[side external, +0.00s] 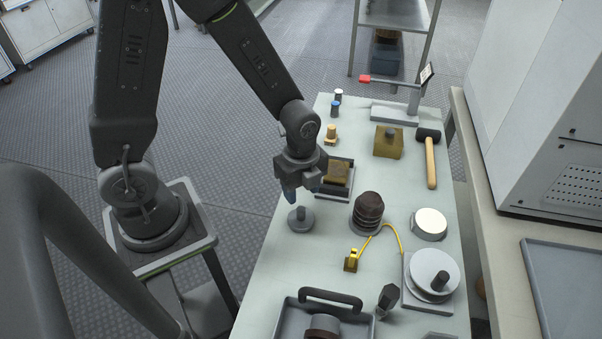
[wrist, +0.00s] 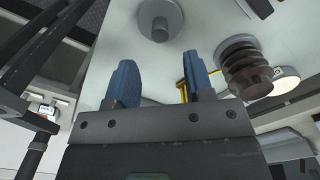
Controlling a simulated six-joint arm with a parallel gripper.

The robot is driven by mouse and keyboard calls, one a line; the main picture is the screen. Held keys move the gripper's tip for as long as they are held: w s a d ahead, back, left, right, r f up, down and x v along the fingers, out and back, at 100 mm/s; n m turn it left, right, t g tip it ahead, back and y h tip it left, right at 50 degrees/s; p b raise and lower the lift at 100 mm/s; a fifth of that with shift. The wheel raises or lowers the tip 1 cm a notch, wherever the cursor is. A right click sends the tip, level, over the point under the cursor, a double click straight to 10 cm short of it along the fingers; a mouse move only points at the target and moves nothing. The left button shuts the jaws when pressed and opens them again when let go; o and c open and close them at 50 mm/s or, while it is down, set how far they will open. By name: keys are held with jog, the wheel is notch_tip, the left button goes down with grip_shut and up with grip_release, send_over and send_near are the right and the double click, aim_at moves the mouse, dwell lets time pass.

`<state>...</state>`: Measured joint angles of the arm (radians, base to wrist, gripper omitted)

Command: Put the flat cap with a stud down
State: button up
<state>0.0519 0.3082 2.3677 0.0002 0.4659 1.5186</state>
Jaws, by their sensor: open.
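The flat cap with a stud (side external: 301,220) is a grey disc with a short stud standing up from its middle. It lies flat on the table near the left edge in the side view, and shows at the top of the wrist view (wrist: 160,18). My gripper (side external: 302,196) is just above it and to its upper side in the side view, pointing down. Its two blue fingers (wrist: 155,82) are apart with nothing between them. The cap is clear of the fingers in the wrist view.
A brown ribbed insulator (side external: 368,212) stands right of the cap, with a yellow cable clip (side external: 352,260) in front. A tray with a brown block (side external: 337,173) is close behind my gripper. A handled grey tray (side external: 284,322) sits at the front. A hammer (side external: 430,160) lies far right.

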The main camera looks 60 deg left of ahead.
notch_tip(320, 180, up, 4)
jog(key=r, duration=0.1)
notch_tip(320, 180, up, 11)
jog(key=n+t, duration=0.3)
jog(key=n, duration=0.6)
send_over(301, 209)
jog(key=s+a, duration=0.1)
jog(key=s, duration=0.2)
jog(key=s+r+n+t, duration=0.2)
jog(key=s+r+n, duration=0.3)
jog(key=n, duration=0.4)
jog(key=shift+s+a+r+t, duration=0.25)
jog(key=shift+s+r+t, duration=0.1)
jog(key=shift+r, duration=0.2)
